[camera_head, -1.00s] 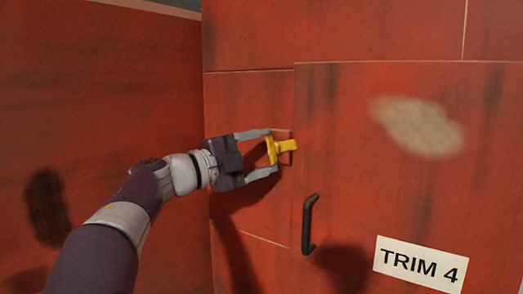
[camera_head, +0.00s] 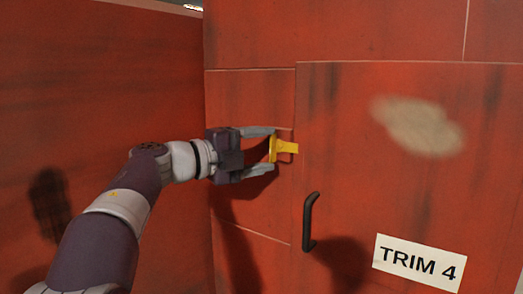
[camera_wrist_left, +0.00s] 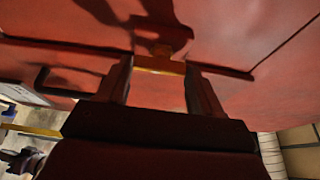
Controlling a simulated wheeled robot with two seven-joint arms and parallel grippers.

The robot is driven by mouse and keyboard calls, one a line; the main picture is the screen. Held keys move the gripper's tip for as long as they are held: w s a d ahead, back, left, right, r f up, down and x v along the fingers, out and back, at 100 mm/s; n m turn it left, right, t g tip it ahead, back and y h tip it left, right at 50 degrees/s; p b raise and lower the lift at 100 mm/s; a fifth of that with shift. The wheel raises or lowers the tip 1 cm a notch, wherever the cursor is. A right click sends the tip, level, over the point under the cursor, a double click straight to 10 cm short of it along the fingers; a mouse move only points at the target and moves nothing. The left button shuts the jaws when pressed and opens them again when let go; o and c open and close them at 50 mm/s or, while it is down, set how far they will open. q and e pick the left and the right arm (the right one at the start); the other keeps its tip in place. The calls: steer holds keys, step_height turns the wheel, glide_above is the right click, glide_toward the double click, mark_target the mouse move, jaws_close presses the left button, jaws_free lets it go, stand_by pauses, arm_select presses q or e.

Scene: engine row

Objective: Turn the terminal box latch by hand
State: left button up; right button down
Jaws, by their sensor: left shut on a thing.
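The yellow latch (camera_head: 286,147) sits at the left edge of the red terminal box door (camera_head: 400,190), above the height of its black handle. Its tab points right, across the door's edge. My left gripper (camera_head: 272,151) reaches it from the left, with one finger above and one below the latch's yellow grip. It is shut on the latch. In the left wrist view the latch (camera_wrist_left: 160,65) lies between the two dark fingers of my left gripper (camera_wrist_left: 158,75). My right gripper is not in view.
A black handle (camera_head: 310,222) stands out from the door below the latch. A white label (camera_head: 419,263) reading TRIM 4 is at the lower right. A red wall (camera_head: 90,90) stands close on the left, beside my arm.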

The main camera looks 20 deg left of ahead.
arm_select(q)
steer(key=shift+f, duration=0.4)
steer(key=o, duration=1)
steer(key=shift+o, duration=0.3)
steer(key=shift+s+a+r, duration=0.1)
steer(key=shift+s+r, duration=0.2)
steer(key=shift+s, duration=0.05)
steer(key=shift+s+a+f+b, duration=0.15)
steer(key=shift+s+a+b, duration=0.1)
steer(key=shift+a+b, duration=0.15)
steer(key=b+v, duration=0.4)
steer(key=v, duration=0.7)
steer(key=shift+s+a, duration=0.25)
steer(key=shift+s, duration=0.1)
